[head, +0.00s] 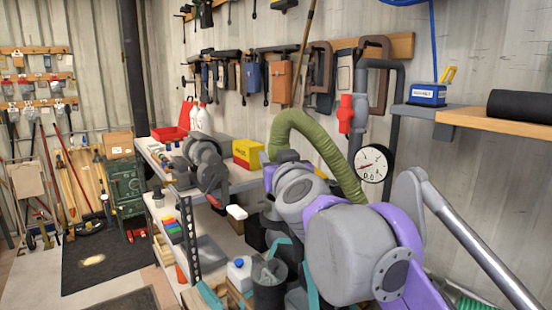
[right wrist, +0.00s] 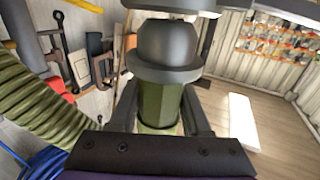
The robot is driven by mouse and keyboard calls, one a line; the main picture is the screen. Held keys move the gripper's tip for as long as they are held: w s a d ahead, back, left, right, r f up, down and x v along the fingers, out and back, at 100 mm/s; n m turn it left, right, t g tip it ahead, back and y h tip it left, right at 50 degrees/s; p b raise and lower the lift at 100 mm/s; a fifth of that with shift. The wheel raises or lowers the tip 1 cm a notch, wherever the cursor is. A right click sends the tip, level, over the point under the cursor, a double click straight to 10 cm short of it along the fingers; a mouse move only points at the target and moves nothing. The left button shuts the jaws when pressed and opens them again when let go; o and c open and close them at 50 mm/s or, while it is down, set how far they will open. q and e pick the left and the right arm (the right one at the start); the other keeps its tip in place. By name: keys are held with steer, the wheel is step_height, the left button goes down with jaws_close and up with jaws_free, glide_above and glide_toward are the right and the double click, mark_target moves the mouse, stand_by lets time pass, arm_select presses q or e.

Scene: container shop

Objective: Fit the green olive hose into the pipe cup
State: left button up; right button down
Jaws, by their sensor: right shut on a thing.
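The olive-green ribbed hose (head: 322,136) arches up and over in the head view, its far end passing down behind my right arm near the gauge. It also shows at the left of the right wrist view (right wrist: 38,100). My right gripper (right wrist: 160,104) is shut on a green end piece of the hose, one dark finger on each side. A dark grey rounded part with a collar (right wrist: 165,48), which looks like the pipe cup, lies directly beyond the green piece. I cannot tell whether the green piece is inside it or only against it. My left gripper is in neither view.
A workbench (head: 246,182) with a yellow box (head: 247,153) and a red bin (head: 169,134) stands along the wall. A round gauge (head: 372,164) and a red-handled part (head: 345,114) are close to the hose. A wooden shelf (head: 500,124) juts out at the right.

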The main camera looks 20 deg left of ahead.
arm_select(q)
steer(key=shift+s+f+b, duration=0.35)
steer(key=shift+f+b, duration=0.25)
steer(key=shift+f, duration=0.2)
arm_select(e)
steer(key=shift+f, duration=1.4)
stand_by(0.5)
steer(key=shift+c, duration=1.4)
jaws_free()
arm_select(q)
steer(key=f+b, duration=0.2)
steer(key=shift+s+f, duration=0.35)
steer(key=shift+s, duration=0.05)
arm_select(e)
steer(key=v, duration=1.1)
steer(key=shift+w, duration=0.1)
